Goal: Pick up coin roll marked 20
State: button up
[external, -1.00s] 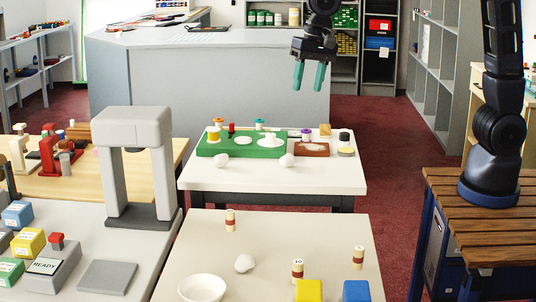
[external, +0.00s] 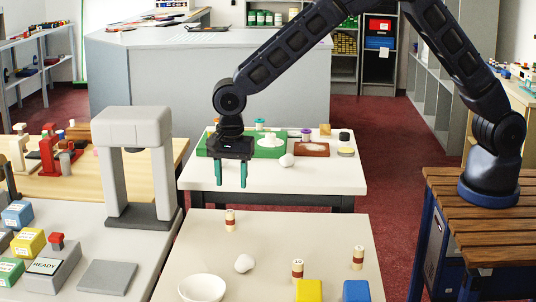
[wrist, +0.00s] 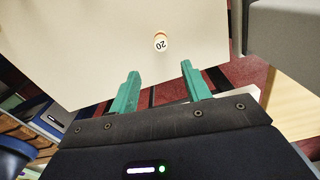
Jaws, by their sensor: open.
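The coin roll marked 20 (wrist: 161,42) stands on the pale near table (wrist: 95,45) in the wrist view, its number upside down. It appears to be the red-and-cream roll (external: 230,220) near that table's far left edge in the external view, where its marking is too small to read. My gripper (external: 231,180) is open and empty, fingers pointing down, above and beyond that roll. In the wrist view the open green fingers (wrist: 160,72) are apart from the roll, which lies ahead of the gap between them.
A roll marked 10 (external: 297,271) and another roll (external: 358,258) stand nearer the front. A white bowl (external: 202,288), a white lump (external: 244,263), a yellow block (external: 309,291) and a blue block (external: 356,291) share the table. A grey arch (external: 167,170) stands to the left.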

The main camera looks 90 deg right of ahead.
aim_at(230, 211)
jog(key=shift+w+a+f, duration=0.15)
jog(key=shift+w+f, duration=0.1)
jog(key=shift+f, duration=0.4)
notch_tip(230, 211, down, 5)
jog(key=shift+a+f, duration=0.2)
jog(key=shift+f, duration=1.15)
jog(key=shift+a+f, duration=0.15)
jog(key=shift+f, duration=1.2)
jog(key=shift+c, duration=0.5)
grip_shut()
